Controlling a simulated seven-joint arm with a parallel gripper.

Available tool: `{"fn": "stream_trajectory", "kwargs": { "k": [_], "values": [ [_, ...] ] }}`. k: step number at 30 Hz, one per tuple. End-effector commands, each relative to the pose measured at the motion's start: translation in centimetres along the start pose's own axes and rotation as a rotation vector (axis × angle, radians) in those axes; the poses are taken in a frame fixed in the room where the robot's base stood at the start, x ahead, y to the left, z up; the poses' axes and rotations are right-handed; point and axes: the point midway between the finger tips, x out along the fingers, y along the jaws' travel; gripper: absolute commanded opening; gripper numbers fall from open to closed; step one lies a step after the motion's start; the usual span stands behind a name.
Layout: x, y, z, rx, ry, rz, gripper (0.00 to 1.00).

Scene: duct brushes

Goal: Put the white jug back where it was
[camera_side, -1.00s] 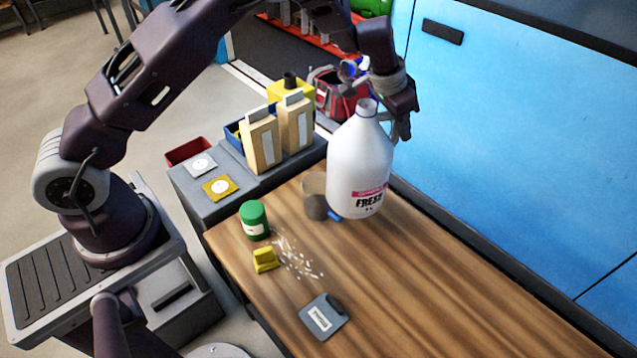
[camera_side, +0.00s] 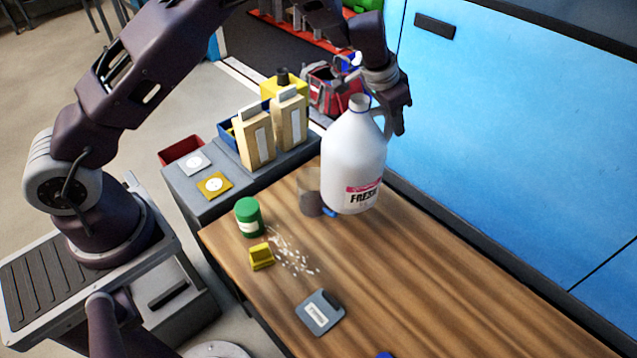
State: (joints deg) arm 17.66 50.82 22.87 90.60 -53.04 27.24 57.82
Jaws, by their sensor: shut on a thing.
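The white jug (camera_side: 352,160) with a pink-and-black "FRESH" label is upright over the far end of the wooden table. Its neck is open at the top. My gripper (camera_side: 392,118) is at the jug's upper right side, shut on it around the handle area; the fingertips are partly hidden behind the jug. I cannot tell whether the jug's base touches the table. A small blue piece (camera_side: 330,211), perhaps a cap, shows at the jug's lower left, partly hidden.
A grey-brown cup (camera_side: 309,197) stands just left of the jug. A green jar (camera_side: 249,217), yellow block (camera_side: 261,256), white scattered bits (camera_side: 292,252) and grey dustpan-like piece (camera_side: 320,312) lie nearer. Cartons (camera_side: 256,138) stand on a grey cabinet. The table's right (camera_side: 430,270) is clear.

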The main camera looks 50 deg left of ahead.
Motion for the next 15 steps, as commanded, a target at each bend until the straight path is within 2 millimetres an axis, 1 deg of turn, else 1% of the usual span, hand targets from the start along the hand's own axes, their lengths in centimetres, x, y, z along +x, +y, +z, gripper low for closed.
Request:
{"fn": "stream_trajectory", "kwargs": {
  "k": [5, 8, 11, 14, 15],
  "values": [
    [0.0, 0.0, 0.0, 0.0, 0.001, 0.0, 0.0],
    [0.1, 0.5, -0.1, 0.015, 0.0, 0.007, 0.0],
    [0.3, 1.8, -0.4, 0.061, -0.003, 0.027, 0.0],
    [0.7, 3.8, -0.6, 0.134, -0.007, 0.058, 0.0],
    [0.9, 4.8, -0.7, 0.171, -0.01, 0.074, 0.0]
  ]
}}
